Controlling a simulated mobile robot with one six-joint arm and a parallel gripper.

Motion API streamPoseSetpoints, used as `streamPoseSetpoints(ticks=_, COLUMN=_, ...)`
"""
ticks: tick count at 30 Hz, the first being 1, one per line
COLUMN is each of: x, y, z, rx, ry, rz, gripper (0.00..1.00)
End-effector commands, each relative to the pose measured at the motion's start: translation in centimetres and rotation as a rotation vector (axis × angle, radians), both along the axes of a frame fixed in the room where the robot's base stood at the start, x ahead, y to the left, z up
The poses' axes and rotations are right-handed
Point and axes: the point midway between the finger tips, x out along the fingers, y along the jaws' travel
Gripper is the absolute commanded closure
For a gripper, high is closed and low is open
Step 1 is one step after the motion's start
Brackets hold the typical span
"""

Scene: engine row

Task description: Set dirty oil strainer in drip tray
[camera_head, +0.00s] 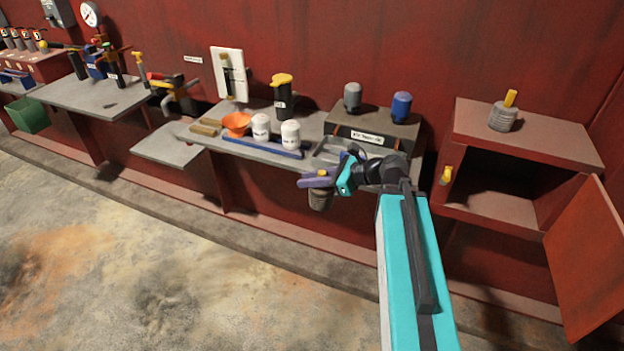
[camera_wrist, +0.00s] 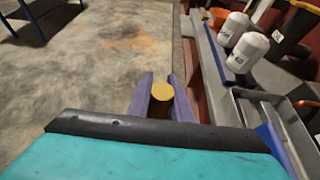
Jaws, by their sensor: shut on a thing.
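My gripper (camera_head: 318,179) has purple fingers and is shut on the dirty oil strainer (camera_head: 319,201), a dark brownish cylinder with a yellow top. The strainer hangs upright in front of the bench edge, clear of the bench top. In the wrist view its round yellow top (camera_wrist: 161,91) sits between the two fingers (camera_wrist: 161,100). The grey drip tray (camera_head: 330,151) lies on the bench behind my gripper, partly hidden by my wrist. In the wrist view the tray (camera_wrist: 238,111) is right of the fingers, and the strainer is apart from it.
Two white canisters (camera_head: 290,135) and an orange funnel (camera_head: 236,122) stand left of the tray. A box with a grey and a blue cap (camera_head: 401,106) is behind it. An open cabinet (camera_head: 530,130) with a ringed, yellow-handled part on top stands right. The floor in front is clear.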

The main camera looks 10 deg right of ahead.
Motion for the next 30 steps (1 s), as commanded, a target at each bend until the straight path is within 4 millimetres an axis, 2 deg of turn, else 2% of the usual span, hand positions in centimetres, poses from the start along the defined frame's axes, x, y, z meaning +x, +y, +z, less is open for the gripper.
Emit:
streamPoseSetpoints(ticks=1, x=0.0, y=0.1, z=-1.5, rx=0.001, ry=-0.001, rz=0.001, gripper=1.0)
streamPoseSetpoints(ticks=9, x=0.0, y=0.4, z=-4.0, rx=0.001, ry=0.0, rz=0.005, gripper=1.0)
streamPoseSetpoints(ticks=30, x=0.0, y=0.2, z=-4.3, rx=0.001, ry=-0.001, rz=0.004, gripper=1.0)
